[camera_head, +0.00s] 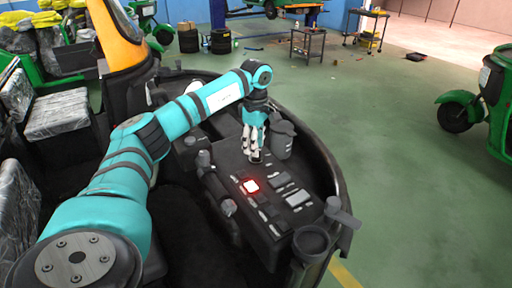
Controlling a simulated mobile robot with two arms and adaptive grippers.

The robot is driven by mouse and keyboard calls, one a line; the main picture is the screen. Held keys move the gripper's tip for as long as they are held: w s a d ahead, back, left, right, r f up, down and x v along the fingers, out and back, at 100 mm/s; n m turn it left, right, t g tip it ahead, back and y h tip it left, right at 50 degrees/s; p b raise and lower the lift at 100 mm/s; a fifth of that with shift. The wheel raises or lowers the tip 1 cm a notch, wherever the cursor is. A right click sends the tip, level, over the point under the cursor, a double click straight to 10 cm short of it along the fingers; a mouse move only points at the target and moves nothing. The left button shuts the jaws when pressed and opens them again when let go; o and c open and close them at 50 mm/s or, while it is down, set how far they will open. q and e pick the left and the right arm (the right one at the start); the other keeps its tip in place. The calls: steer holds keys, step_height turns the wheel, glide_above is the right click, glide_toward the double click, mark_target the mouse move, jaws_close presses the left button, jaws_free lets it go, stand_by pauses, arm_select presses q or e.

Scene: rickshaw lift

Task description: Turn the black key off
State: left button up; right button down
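My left arm reaches in from the left over a dark control console (240,168). My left gripper (254,156) points down at the far part of the console, its fingertips at or just above the surface. The fingers look close together, but I cannot tell whether they are open or shut. I cannot make out the black key; the spot under the fingertips is hidden by the gripper. My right gripper is out of view.
A dark cup-shaped part (282,140) stands just right of the gripper. Levers (229,207) rise along the console's left side, and a handle (340,214) sits at its right edge. Small panels (297,198) lie near the red button. Green floor (410,170) is clear to the right.

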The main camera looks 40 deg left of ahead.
arm_select(q)
steer(key=shift+w+f, duration=0.1)
steer(key=shift+f, duration=0.95)
jaws_close()
